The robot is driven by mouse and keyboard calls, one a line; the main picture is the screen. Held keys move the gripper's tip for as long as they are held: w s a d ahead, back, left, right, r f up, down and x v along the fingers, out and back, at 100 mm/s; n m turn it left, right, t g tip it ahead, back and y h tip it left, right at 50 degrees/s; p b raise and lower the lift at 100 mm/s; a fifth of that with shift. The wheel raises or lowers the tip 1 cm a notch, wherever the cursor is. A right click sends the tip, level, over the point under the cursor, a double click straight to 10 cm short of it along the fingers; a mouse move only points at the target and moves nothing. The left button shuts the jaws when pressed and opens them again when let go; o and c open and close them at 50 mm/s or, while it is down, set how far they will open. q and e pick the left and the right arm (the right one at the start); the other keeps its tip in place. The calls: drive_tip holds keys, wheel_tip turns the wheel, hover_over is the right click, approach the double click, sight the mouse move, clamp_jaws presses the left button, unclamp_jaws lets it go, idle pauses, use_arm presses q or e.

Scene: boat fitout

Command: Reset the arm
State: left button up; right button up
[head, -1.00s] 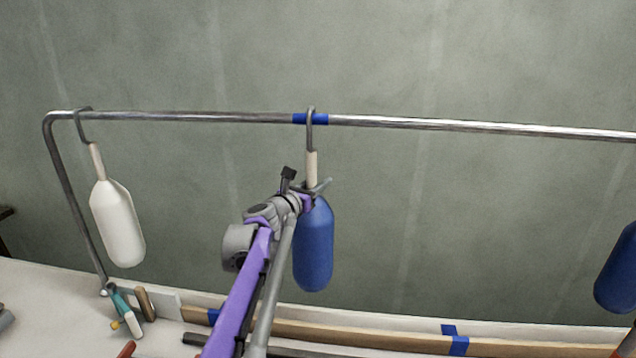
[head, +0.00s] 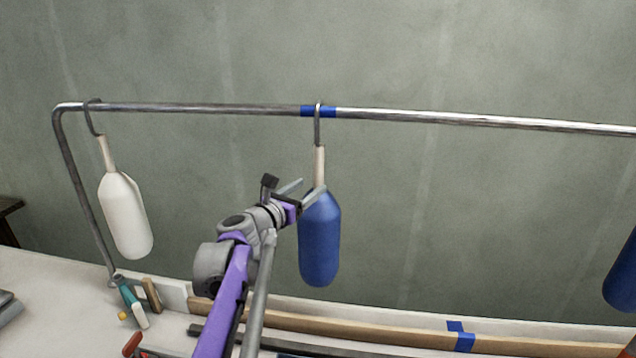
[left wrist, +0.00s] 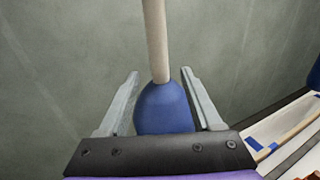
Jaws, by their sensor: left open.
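My left gripper (head: 303,192) is open, its fingers pointing toward the top of a blue fender (head: 320,240). The fender hangs by its pale neck (head: 319,166) from a grey hook (head: 317,125) on the metal rail (head: 430,117), at a band of blue tape (head: 319,111). In the left wrist view, the open gripper (left wrist: 160,95) has the fender's neck (left wrist: 156,40) and blue top (left wrist: 164,108) showing between its fingers, with gaps on both sides. The fender's lower part is hidden there. My right gripper is not in view.
A white fender (head: 125,215) hangs from a hook at the rail's left end. Another blue fender (head: 622,275) is cut off at the right edge. Below are a wooden strip (head: 390,331) with blue tape and several hand tools (head: 134,302). The wall behind is bare.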

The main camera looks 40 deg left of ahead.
use_arm(q)
drive_tip(key=s+d+f+m+g+h+p, duration=0.1)
drive_tip(key=s+d+f+m+g+h, duration=0.15)
drive_tip(key=s+d+f+m, duration=0.4)
drive_tip(key=s+d+f+m+g+h, duration=0.1)
drive_tip(key=d+f+m+g, duration=0.25)
drive_tip(key=d+m, duration=0.55)
drive_tip(key=s+d+f+m+g+h+p, duration=0.1)
drive_tip(key=s+d+f+m+g+h, duration=0.15)
drive_tip(key=d+f+m, duration=0.6)
drive_tip(key=s+d+f+m+g+y, duration=0.2)
drive_tip(key=s+f+m, duration=0.3)
drive_tip(key=s, duration=0.3)
drive_tip(key=s+d+f+m+g+y, duration=0.2)
drive_tip(key=s+f+m, duration=0.3)
drive_tip(key=s+m, duration=0.3)
drive_tip(key=shift+d+f+p, duration=0.25)
drive_tip(key=shift+d+p, duration=0.05)
drive_tip(key=shift+d, duration=0.05)
